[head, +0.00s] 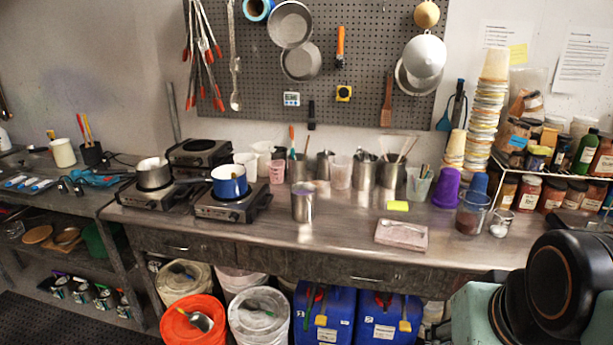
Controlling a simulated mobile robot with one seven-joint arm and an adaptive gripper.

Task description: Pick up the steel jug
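A steel jug (302,204) stands upright near the front of the metal worktop (340,232), around the middle of the picture. It is a plain shiny cylinder, and its handle cannot be made out. Behind it, other steel containers (364,172) stand in a row, some holding utensils. My own arm links fill the lower right corner, well to the right of the jug. My gripper is not in the picture.
Left of the jug, a blue pot (229,184) and a grey pot (154,175) sit on hot plates. The worktop directly around the jug is clear.

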